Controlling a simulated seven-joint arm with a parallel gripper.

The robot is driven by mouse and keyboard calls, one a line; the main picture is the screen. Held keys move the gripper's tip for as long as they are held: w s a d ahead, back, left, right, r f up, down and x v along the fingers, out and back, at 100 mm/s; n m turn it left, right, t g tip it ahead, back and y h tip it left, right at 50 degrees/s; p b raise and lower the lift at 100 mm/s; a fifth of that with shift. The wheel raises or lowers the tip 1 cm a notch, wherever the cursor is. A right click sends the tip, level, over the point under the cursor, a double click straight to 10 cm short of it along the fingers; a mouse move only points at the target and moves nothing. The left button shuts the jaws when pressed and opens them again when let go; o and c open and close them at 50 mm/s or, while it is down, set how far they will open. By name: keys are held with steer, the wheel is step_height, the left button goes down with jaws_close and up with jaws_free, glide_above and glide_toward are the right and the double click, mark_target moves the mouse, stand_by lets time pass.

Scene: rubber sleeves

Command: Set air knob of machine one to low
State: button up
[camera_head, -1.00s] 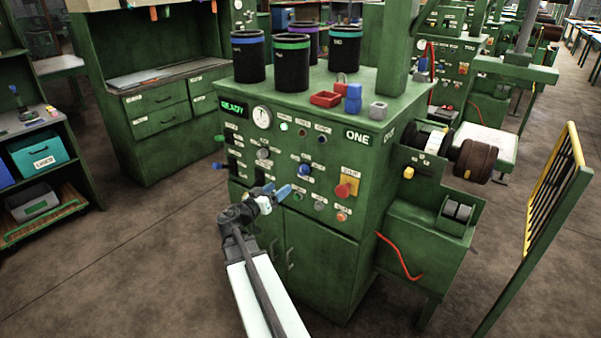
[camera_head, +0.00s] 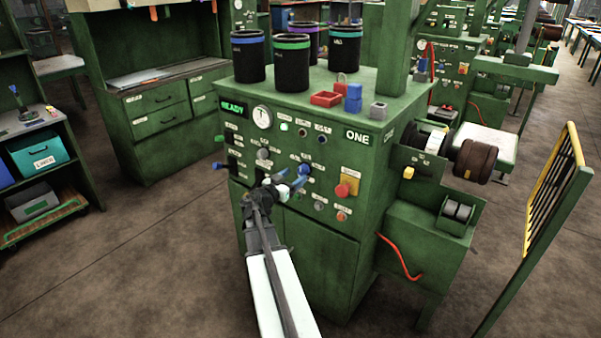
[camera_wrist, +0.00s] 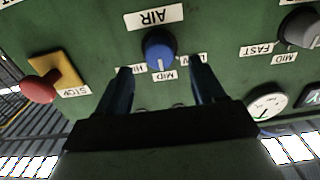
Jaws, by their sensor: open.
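The front panel of machine ONE (camera_head: 357,136) stands before my arm. Its blue air knob (camera_head: 305,169) is at the panel's middle, just beyond my fingertips. My gripper (camera_head: 291,181) is open and empty. In the upside-down wrist view, the knob (camera_wrist: 160,46) is between and slightly beyond the two fingers (camera_wrist: 162,70), with no visible contact. The AIR label (camera_wrist: 154,17) is above it in that view. The knob's white pointer line points at the MID label (camera_wrist: 164,75). The HI label is to the left, and the LOW label to the right is partly hidden by a finger.
A red stop button (camera_head: 343,190) on a yellow plate sits right of the air knob; it also shows in the wrist view (camera_wrist: 40,88). A grey knob (camera_wrist: 300,28) with FAST and MID labels and a gauge (camera_wrist: 266,104) are nearby. A READY display (camera_head: 233,108) is lit green.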

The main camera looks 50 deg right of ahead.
mark_target(301, 171)
steer(key=shift+d, duration=2.4)
steer(key=c, duration=1)
